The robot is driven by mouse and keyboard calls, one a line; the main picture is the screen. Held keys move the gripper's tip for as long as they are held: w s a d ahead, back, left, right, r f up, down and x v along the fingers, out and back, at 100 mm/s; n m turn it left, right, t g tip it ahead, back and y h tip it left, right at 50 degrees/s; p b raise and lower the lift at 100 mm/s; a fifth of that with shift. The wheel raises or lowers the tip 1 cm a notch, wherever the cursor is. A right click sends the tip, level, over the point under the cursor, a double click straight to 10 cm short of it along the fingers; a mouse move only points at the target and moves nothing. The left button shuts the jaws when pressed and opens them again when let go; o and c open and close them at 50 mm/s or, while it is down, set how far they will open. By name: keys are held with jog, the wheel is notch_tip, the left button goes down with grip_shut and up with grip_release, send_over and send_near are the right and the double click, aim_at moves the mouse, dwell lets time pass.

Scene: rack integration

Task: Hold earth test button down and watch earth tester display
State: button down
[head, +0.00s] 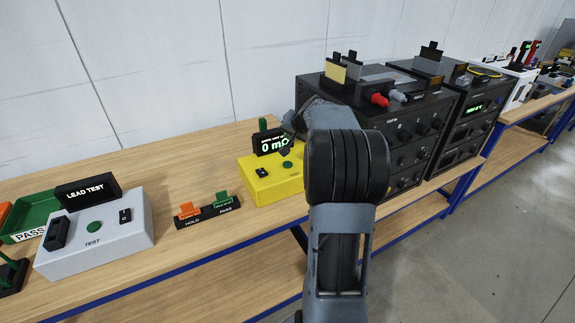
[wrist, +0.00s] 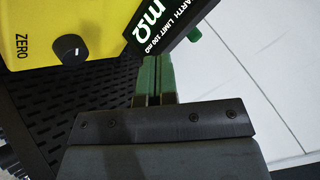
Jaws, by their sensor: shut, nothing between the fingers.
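The yellow earth tester (head: 272,183) stands on the bench in the head view. Its black display (head: 271,141) reads 0 mΩ in green. Its green test button (head: 287,164) shows on the top face. My gripper (head: 286,150) hangs just above and behind the button, in front of part of the display; I cannot tell whether it touches the button. In the wrist view the gripper (wrist: 153,62) is shut, its green-looking fingers together with nothing between. The yellow tester (wrist: 60,25) with its ZERO knob and the tilted display (wrist: 150,25) show there; the button does not.
A grey lead tester (head: 95,235) stands at the left. HOLD and PASS card holders (head: 206,212) sit between the testers. Black instrument racks (head: 400,115) stand close on the right, partly behind my arm. Bare wooden bench (head: 165,150) lies behind the testers.

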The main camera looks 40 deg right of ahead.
jog(key=b, duration=0.5)
send_over(289, 164)
notch_tip(289, 164, down, 8)
jog(key=shift+d+r, duration=0.1)
jog(key=shift+r, duration=0.05)
jog(key=shift+f+b, duration=0.4)
jog(key=shift+b, duration=0.25)
jog(key=shift+f+b, duration=0.85)
jog(key=shift+b, duration=0.25)
dwell(2.6)
jog(key=shift+r, duration=0.1)
jog(key=shift+r+p, duration=0.5)
jog(key=shift+r, duration=0.25)
jog(key=shift+r+p, duration=1.75)
jog(key=shift+r, duration=0.8)
